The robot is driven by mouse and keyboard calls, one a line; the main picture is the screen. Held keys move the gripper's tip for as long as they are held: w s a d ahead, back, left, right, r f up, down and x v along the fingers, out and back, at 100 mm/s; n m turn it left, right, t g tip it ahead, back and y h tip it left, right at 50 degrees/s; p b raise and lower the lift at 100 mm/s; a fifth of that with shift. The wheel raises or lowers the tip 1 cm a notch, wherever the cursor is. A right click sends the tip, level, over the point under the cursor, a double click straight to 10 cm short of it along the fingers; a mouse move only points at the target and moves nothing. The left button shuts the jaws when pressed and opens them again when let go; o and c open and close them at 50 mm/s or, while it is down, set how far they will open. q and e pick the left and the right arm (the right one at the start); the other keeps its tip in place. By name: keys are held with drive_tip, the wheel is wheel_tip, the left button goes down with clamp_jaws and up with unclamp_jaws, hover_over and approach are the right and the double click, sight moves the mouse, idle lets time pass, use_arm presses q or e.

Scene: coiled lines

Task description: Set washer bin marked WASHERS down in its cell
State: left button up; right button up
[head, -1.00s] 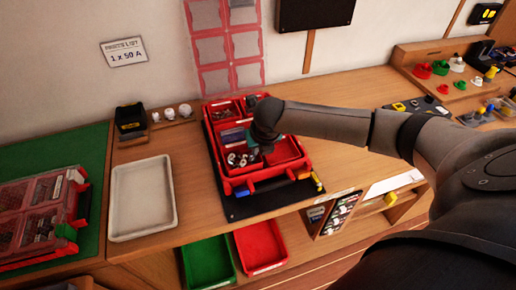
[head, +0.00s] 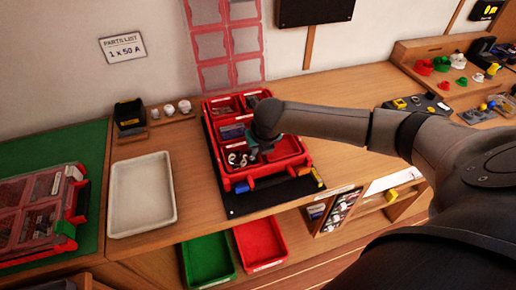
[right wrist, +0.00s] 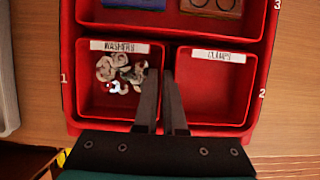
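The red washer bin marked WASHERS (right wrist: 106,100) holds several pale washers. In the right wrist view it is at the front left of the red case (right wrist: 68,60), level in its corner cell beside the bin marked CLAMPS (right wrist: 212,95). Whether its base touches the cell floor I cannot tell. My right gripper (right wrist: 162,80) has its dark fingers close together on the washer bin's right wall, between the two bins. In the head view the washers (head: 238,159) show at the case's front left, partly beside my right gripper (head: 262,150). My left gripper is out of view.
The case lies on a dark mat (head: 238,206). A white tray (head: 143,195) is to its left on the wooden bench. Green (head: 207,257) and red (head: 260,245) bins sit below the bench edge. A clear-lidded red case (head: 40,215) lies far left.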

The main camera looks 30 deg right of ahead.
drive_tip(key=o, duration=0.4)
drive_tip(key=shift+s+r, duration=0.15)
drive_tip(key=shift+r, duration=0.4)
drive_tip(key=p+v, duration=0.2)
drive_tip(key=v, duration=1.2)
drive_tip(key=shift+s+a+p, duration=0.1)
drive_tip(key=shift+s+p, duration=0.1)
drive_tip(key=shift+p, duration=0.15)
